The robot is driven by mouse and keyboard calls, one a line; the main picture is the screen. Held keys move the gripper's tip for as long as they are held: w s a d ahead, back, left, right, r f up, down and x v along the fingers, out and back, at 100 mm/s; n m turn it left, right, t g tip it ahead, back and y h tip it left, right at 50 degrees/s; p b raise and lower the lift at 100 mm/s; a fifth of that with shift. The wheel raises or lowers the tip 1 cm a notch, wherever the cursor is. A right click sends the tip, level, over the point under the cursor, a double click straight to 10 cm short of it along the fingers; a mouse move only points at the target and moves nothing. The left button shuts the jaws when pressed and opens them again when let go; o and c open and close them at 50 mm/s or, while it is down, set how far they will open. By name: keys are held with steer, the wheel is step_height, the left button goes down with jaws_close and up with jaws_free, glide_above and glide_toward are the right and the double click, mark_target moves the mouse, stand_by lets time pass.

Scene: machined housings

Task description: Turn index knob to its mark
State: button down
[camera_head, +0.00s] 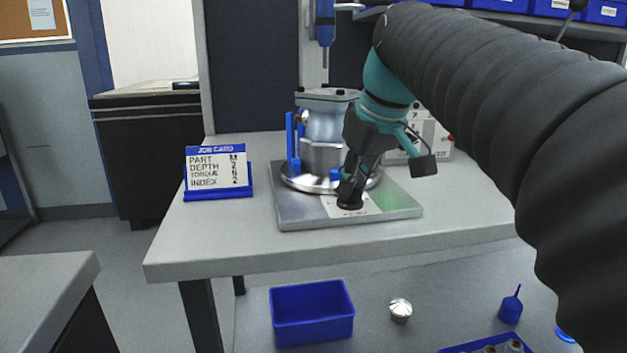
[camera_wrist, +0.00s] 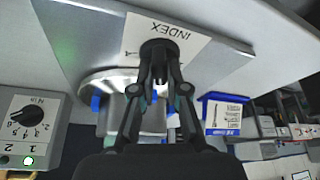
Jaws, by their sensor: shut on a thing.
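The index knob (camera_head: 350,203) is a dark round knob on a white label at the front of the metal base plate (camera_head: 297,217). In the wrist view the knob (camera_wrist: 158,46) sits between my fingertips, on the label (camera_wrist: 178,31) reading INDEX. My gripper (camera_head: 351,193) points down and is shut on the knob. Most of the label's marks are covered, so I cannot tell where the knob points. A blue-framed job card (camera_head: 218,172) stands left of the plate; its lines read PART M, DEPTH 2, TORQUE 6, INDEX 2.
A machined housing (camera_head: 323,123) stands on a round metal disc with blue clamps behind the knob. A grey control box (camera_head: 434,135) with a dial (camera_wrist: 27,116) is at the back right.

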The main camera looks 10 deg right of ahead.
stand_by(0.3)
steer(key=c, duration=1.2)
jaws_free()
steer(key=v, duration=1.2)
